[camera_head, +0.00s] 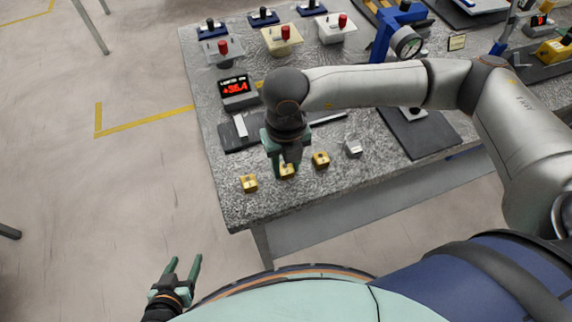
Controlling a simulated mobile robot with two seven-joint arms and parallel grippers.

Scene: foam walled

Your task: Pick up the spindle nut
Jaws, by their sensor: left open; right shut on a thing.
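Three small brass-yellow nuts sit in a row near the front left of the grey speckled table (232,200). My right gripper (285,172) reaches in from the right and points down at the middle nut (288,171). It is shut on that nut, whose upper part is partly hidden by the fingers. One brass nut (249,183) is to its left and another (320,160) to its right. A silver nut-like piece (353,147) lies further right. I cannot tell which is called the spindle nut. My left gripper (186,268) is open and empty, off the table over the floor.
A small display with red digits (236,87) stands behind my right gripper. A dark mat with a metal strip (240,127) lies in front of it. The table's front left corner is clear.

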